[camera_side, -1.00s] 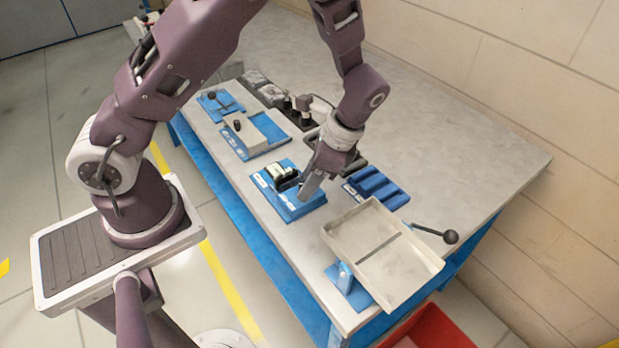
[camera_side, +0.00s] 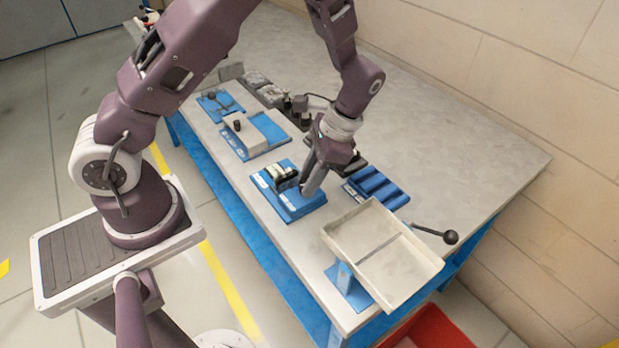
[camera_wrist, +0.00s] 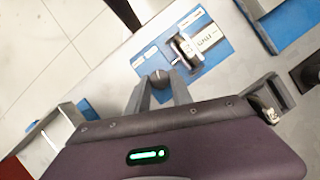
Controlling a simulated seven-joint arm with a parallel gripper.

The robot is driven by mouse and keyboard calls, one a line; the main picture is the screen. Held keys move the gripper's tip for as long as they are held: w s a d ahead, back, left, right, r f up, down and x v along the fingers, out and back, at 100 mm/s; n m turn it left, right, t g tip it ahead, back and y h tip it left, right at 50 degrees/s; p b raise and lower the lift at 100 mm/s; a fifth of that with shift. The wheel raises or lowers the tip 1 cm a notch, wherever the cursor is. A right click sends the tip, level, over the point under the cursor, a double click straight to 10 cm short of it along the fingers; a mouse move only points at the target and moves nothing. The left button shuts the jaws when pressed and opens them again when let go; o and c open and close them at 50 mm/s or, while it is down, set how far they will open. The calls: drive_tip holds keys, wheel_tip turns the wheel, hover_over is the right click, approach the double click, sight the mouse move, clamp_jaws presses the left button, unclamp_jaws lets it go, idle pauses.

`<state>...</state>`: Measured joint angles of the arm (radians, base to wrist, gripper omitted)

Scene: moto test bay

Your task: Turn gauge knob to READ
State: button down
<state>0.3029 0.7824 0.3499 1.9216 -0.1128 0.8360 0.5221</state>
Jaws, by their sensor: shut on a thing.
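The gauge station is a blue plate (camera_side: 300,207) with small white labels, near the front edge of the bench. A black and white gauge block (camera_side: 284,174) stands on it, and it also shows in the wrist view (camera_wrist: 187,48). My gripper (camera_side: 312,188) points down at the plate's right part, beside the gauge block. In the wrist view my gripper (camera_wrist: 161,82) is shut on a small grey round knob (camera_wrist: 160,76). The fingers mostly hide the knob in the side view. The label text and the knob's pointing direction are too small to read.
A pale tray (camera_side: 436,266) on a blue support stands to the right, with a black-ball lever (camera_side: 450,237) behind it. A blue slotted rack (camera_side: 377,188) is close behind my gripper. Another blue fixture (camera_side: 262,147) stands to the left.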

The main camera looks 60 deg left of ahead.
drive_tip(key=n+h, duration=0.1)
drive_tip(key=n, duration=0.3)
drive_tip(key=n+h, duration=0.1)
drive_tip(key=n, duration=0.1)
drive_tip(key=shift+a+n+h, duration=0.3)
drive_tip(key=n+h, duration=0.1)
drive_tip(key=n, duration=0.1)
drive_tip(key=n+h, duration=0.1)
drive_tip(key=n, duration=0.2)
drive_tip(key=shift+a, duration=0.15)
drive_tip(key=shift+n, duration=0.3)
drive_tip(key=c, duration=1.1)
unclamp_jaws()
drive_tip(key=shift+c, duration=0.2)
drive_tip(key=shift+t, duration=0.3)
drive_tip(key=v, duration=0.7)
drive_tip(key=shift+r, duration=0.1)
